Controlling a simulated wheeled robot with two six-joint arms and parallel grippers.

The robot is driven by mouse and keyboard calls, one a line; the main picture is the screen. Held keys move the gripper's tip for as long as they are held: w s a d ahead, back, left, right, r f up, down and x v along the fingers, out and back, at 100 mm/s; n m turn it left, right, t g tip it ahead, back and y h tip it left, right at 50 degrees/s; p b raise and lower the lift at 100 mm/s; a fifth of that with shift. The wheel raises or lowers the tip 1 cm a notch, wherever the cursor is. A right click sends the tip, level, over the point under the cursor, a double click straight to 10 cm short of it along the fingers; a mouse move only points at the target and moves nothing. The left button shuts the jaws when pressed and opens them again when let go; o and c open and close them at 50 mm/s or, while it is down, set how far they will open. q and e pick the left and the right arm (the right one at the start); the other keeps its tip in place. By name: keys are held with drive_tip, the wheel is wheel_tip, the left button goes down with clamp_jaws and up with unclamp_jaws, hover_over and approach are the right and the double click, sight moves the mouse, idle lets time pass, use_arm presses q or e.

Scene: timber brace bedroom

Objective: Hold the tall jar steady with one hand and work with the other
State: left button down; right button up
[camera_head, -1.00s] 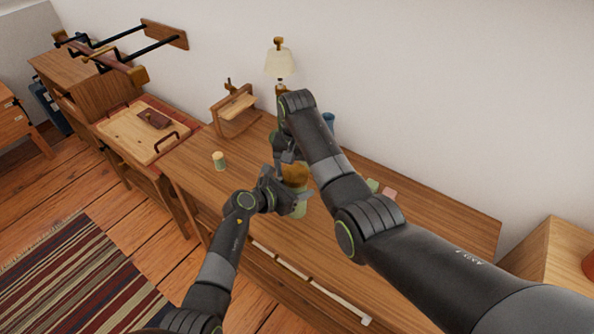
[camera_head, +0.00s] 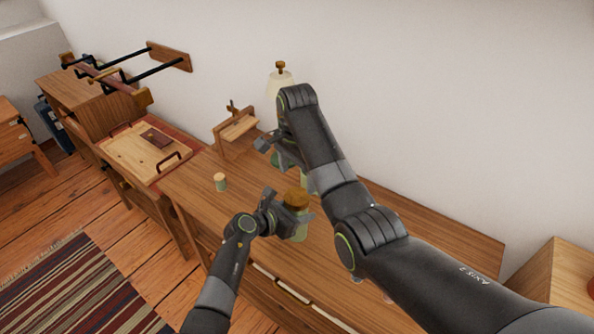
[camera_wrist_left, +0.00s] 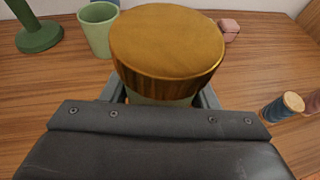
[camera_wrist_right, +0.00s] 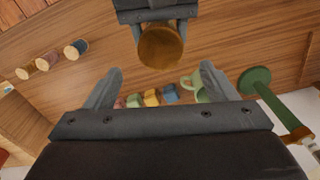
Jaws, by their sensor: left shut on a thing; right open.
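The tall jar (camera_head: 299,232) is pale green with a round wooden lid (camera_head: 296,198) and stands upright on the desk. My left gripper (camera_head: 290,217) is shut around the jar just below the lid. In the left wrist view the lid (camera_wrist_left: 167,40) sits between the fingers and hides most of the jar. My right gripper (camera_head: 272,148) is open and empty, raised behind and above the jar. In the right wrist view, the jar's lid (camera_wrist_right: 160,46) lies beyond the open fingers, apart from them.
A green cup (camera_wrist_left: 98,28), a green lamp base (camera_wrist_left: 38,36) and a pink block (camera_wrist_left: 229,29) stand near the jar. A lamp (camera_head: 281,82) and wooden stand (camera_head: 236,132) are at the back.

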sight(297, 196)
drive_tip(key=shift+r+m, duration=0.25)
drive_tip(key=shift+m, duration=0.75)
drive_tip(key=shift+f, duration=3.95)
drive_tip(key=c, duration=1)
drive_tip(key=n, duration=1)
drive_tip(key=o, duration=1)
drive_tip(key=shift+o, duration=0.4)
